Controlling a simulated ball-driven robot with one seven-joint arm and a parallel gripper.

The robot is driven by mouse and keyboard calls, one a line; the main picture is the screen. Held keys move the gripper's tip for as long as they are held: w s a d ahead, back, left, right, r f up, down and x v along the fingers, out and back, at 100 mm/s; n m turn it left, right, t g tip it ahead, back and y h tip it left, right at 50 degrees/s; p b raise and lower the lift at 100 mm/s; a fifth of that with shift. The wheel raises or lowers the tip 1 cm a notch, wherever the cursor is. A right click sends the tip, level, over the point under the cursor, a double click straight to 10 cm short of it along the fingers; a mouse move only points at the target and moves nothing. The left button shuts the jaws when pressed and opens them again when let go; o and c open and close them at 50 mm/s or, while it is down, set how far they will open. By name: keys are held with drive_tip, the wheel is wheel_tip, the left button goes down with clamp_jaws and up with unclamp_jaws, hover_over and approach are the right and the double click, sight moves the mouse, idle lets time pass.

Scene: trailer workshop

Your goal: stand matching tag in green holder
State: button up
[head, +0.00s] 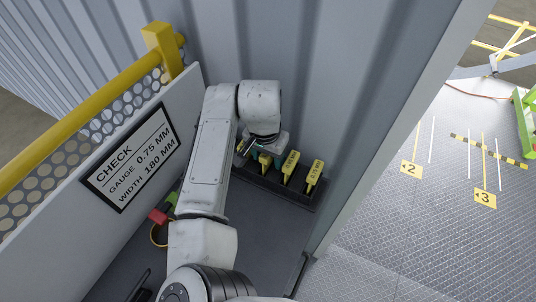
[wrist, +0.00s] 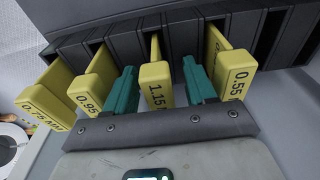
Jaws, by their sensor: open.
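A sign (head: 130,160) reads CHECK, GAUGE 0.75 MM, WIDTH 180 MM. Yellow tags stand in slots of a dark rack: the 0.75 MM tag (wrist: 45,107), the 0.95 tag (wrist: 92,92), the 1.15 tag (wrist: 155,85) and the 0.55 tag (wrist: 236,77). The 0.75 MM tag (head: 314,173) is at the right end in the head view. My gripper (wrist: 158,72) is open, its teal fingers on either side of the 1.15 tag, with gaps showing. A small green item (head: 172,199), partly behind my arm, may be the green holder; I cannot tell.
The dark rack (head: 272,184) stands against the corrugated wall on a grey bench (head: 255,235). A red item (head: 158,216) lies left of my arm. A yellow rail (head: 85,100) and the sign panel bound the left side.

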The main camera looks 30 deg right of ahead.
drive_tip(key=shift+f, duration=0.1)
clamp_jaws()
idle(0.5)
